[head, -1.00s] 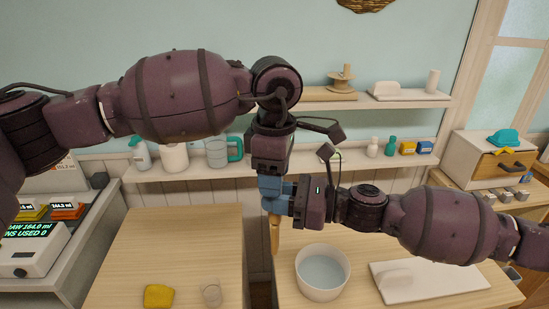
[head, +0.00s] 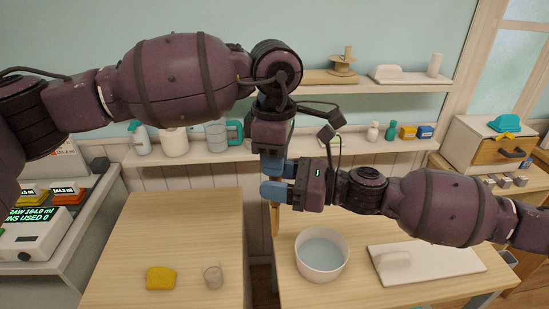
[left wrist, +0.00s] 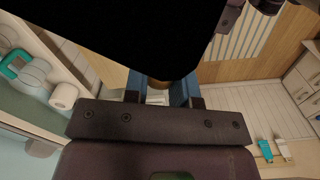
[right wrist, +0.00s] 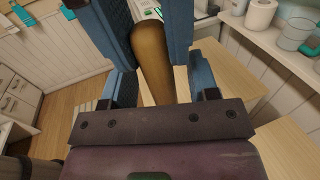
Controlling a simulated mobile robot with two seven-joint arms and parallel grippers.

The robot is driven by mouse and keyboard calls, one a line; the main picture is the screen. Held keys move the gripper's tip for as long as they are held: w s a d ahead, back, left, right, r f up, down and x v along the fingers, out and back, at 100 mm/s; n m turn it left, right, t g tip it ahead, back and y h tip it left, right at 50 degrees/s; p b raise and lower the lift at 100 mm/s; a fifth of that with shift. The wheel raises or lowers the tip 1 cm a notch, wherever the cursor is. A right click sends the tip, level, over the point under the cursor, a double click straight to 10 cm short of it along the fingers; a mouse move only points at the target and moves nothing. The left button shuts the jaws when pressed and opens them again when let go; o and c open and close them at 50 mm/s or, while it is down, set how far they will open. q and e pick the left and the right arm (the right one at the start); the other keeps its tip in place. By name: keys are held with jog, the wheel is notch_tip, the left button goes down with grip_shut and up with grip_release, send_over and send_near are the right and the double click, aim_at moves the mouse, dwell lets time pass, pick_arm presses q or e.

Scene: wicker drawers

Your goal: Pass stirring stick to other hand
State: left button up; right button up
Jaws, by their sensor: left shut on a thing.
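The wooden stirring stick (head: 274,218) hangs roughly upright, left of the bowl in the head view. My left gripper (head: 273,168) points down and is shut on its upper part. In the left wrist view the stick's end (left wrist: 158,84) shows between the blue fingers. My right gripper (head: 273,191) comes in from the right just below the left one. In the right wrist view its fingers are apart, with the stick (right wrist: 153,62) between them. Contact with the right fingers is hard to tell.
A white bowl (head: 345,256) of liquid and a white board (head: 440,262) are on the right table. A yellow sponge (head: 160,278) and a small glass (head: 213,277) are on the left table. A gap separates the tables. Shelves (head: 350,153) with containers are behind.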

jog(key=shift+s+d+f+m+t+h, duration=0.7)
jog(key=shift+d+f+m+t+h, duration=2.55)
jog(key=shift+d+h, duration=1.15)
jog(key=shift+s+d+f+m+t+h, duration=0.7)
jog(key=shift+d+f+m+t+h, duration=1.8)
jog(key=shift+d+m+t+h, duration=1.4)
jog(key=s+d+f+m+g, duration=0.2)
jog(key=s+f+m, duration=0.3)
jog(key=m, duration=0.7)
jog(key=s+d+f+m+g, duration=0.3)
jog(key=s+f+m, duration=0.3)
jog(key=f+m, duration=0.3)
jog(key=s+d+f+m+g+h, duration=0.1)
jog(key=s+f+m, duration=0.4)
jog(key=m, duration=0.9)
notch_tip(320, 180, down, 3)
jog(key=shift+s+d+r+m+g, duration=0.1)
jog(key=shift+s+d+m+g, duration=0.2)
jog(key=shift+d+g, duration=0.5)
